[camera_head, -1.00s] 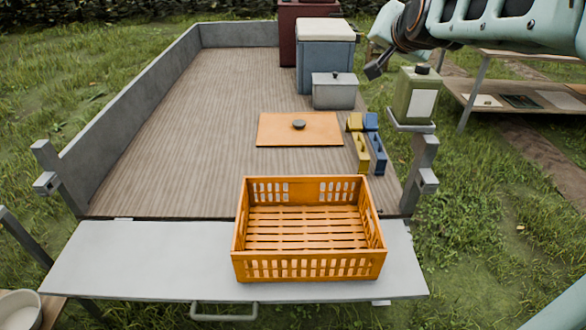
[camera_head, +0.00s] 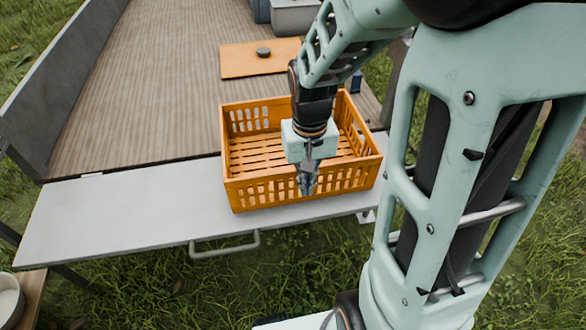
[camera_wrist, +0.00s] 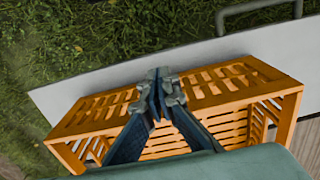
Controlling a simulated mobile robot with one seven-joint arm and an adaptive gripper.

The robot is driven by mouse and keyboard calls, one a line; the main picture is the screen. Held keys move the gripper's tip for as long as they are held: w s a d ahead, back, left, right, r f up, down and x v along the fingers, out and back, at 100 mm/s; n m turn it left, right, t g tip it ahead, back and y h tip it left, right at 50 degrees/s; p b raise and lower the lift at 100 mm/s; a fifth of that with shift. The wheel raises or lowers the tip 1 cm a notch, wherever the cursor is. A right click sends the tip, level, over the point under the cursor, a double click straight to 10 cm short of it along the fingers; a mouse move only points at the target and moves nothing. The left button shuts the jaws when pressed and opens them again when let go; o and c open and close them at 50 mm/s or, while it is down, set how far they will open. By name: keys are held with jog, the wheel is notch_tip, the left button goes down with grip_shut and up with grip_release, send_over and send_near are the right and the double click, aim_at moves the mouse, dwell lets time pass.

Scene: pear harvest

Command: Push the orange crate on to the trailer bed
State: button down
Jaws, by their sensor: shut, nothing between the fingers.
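The orange crate (camera_head: 243,190) stands upright and empty on the grey tailgate (camera_head: 120,212), toward its right end. Its far side lies toward the wooden trailer bed (camera_head: 130,110); whether it overlaps the bed edge is hard to tell. My gripper (camera_head: 307,188) is shut and empty, pointing down at the crate's near wall and covering part of it. In the wrist view my closed fingers (camera_wrist: 160,76) overlap the slotted wall of the crate (camera_wrist: 275,92). I cannot tell whether they touch it.
An orange board (camera_head: 240,62) with a dark knob lies on the bed beyond the crate. Grey boxes (camera_head: 296,16) stand farther back. A grey side wall (camera_head: 50,80) bounds the bed at left. A handle (camera_head: 225,246) sticks out from the tailgate's near edge.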

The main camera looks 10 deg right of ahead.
jog(key=w+f+b, duration=0.1)
jog(key=f, duration=0.2)
jog(key=f+b, duration=0.1)
jog(key=f, duration=0.2)
jog(key=w+f+b, duration=0.1)
jog(key=f, duration=0.3)
jog(key=shift+w, duration=0.95)
